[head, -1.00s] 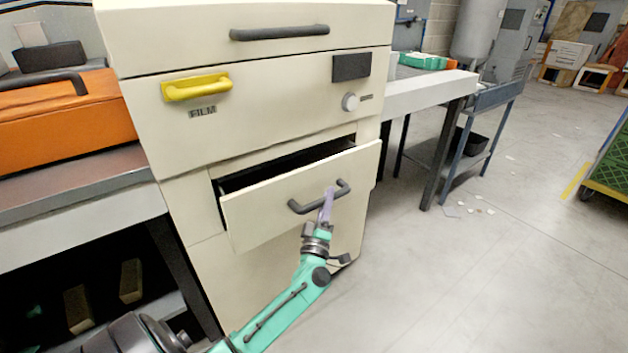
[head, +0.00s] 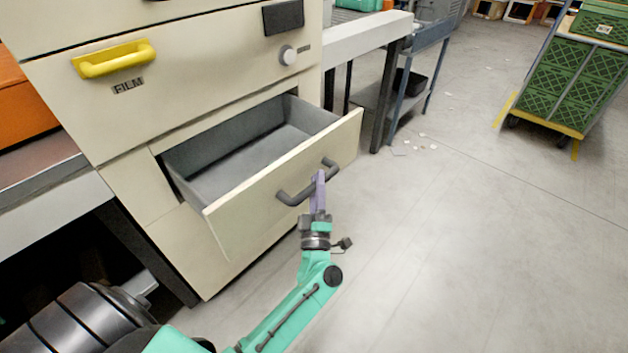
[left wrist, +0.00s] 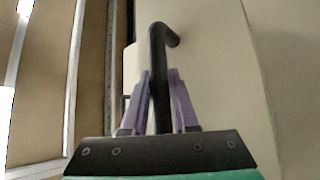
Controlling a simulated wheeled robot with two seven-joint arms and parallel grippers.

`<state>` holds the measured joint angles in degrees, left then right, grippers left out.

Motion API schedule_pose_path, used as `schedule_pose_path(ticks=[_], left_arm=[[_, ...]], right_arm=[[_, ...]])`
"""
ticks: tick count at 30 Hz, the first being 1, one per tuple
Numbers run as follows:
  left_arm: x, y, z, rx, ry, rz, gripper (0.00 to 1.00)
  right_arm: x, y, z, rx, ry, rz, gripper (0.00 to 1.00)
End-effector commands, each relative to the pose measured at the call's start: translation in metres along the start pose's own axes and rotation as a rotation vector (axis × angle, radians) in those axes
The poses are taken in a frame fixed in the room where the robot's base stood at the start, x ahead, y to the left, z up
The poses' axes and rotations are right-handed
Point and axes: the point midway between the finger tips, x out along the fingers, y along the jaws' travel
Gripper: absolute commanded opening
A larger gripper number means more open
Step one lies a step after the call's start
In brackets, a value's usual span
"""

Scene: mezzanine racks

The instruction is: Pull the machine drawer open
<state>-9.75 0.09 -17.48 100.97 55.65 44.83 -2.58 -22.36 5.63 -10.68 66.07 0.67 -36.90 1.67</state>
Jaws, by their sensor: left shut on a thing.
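The machine drawer (head: 280,190) is a cream-fronted drawer with a grey inside, low in the cream machine (head: 190,100). It stands well out of the machine, and its inside looks empty. Its dark grey bar handle (head: 293,197) is on the front. My left gripper (head: 319,180), with purple fingers, is shut on this handle near its middle. In the left wrist view the handle (left wrist: 159,60) runs between the two purple fingers (left wrist: 160,95). My right gripper is not in view.
A yellow handle (head: 114,58) marked FILM is above the drawer. A white-topped bench (head: 365,40) stands behind on the right. A green crate cart (head: 565,80) is at the far right. The floor before the drawer is clear.

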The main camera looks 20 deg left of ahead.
Motion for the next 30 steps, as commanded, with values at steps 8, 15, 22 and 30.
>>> schedule_pose_path(ticks=[8, 15, 22, 30], left_arm=[[-0.001, -0.002, 0.0, 0.0, -0.001, -0.003, 0.57], [0.0, -0.001, 0.0, 0.0, 0.0, -0.002, 0.57], [-0.013, -0.002, 0.0, 0.001, -0.001, -0.004, 0.57], [-0.077, -0.003, 0.001, 0.001, -0.004, -0.006, 0.57]], right_arm=[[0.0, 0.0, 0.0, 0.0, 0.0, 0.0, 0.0], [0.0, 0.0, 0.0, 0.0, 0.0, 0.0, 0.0], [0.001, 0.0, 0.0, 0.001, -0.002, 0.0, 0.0], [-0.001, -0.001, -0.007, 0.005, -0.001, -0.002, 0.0]])
